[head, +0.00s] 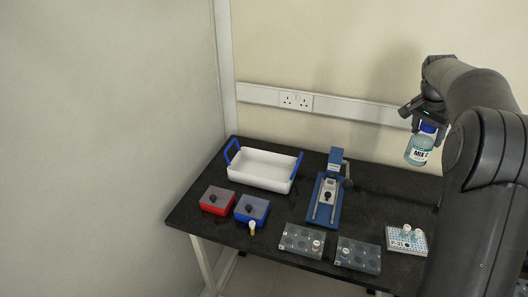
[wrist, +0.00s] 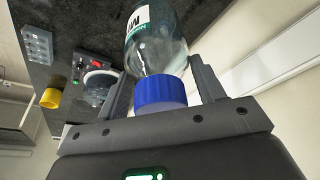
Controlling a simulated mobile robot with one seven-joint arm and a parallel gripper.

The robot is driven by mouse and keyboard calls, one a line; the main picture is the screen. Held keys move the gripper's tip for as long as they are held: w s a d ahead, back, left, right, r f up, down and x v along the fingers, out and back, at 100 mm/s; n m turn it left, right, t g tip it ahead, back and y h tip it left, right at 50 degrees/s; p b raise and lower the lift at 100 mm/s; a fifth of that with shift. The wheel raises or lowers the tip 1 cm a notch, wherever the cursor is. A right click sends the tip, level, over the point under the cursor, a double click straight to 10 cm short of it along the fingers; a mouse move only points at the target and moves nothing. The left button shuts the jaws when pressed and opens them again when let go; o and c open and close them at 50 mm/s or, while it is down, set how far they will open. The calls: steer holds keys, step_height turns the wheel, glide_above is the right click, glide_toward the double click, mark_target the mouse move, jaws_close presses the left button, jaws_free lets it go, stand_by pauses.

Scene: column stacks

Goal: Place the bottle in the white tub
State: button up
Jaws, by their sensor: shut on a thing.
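The bottle (head: 419,149) is clear with a blue cap and a white label reading "MIX". My gripper (head: 428,118) is shut on it near the cap and holds it up in the air, above the right part of the table. In the wrist view the bottle (wrist: 156,45) shows with its blue cap between the two fingers of my gripper (wrist: 160,92). The white tub (head: 264,168) with blue handles stands at the back left of the table. It looks empty, and my gripper is well to its right and higher.
A blue device (head: 326,195) stands between the tub and the bottle. A red box (head: 217,200) and a blue box (head: 251,208) sit before the tub. Grey racks (head: 302,241) and a white rack (head: 406,240) stand along the front. A small yellow-capped vial (head: 252,228) stands near the blue box.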

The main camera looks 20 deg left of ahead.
steer(key=s+a+n+y, duration=0.15)
steer(key=a+n, duration=0.75)
steer(key=a, duration=1.3)
steer(key=a+n+y, duration=0.3)
steer(key=a+n, duration=0.5)
steer(key=a, duration=1.5)
step_height(320, 180, down, 21)
steer(key=shift+a+f+n, duration=0.2)
steer(key=shift+n, duration=0.2)
steer(key=shift+f, duration=0.1)
steer(key=o, duration=1.3)
steer(key=shift+f, duration=0.1)
steer(key=shift+c, duration=0.2)
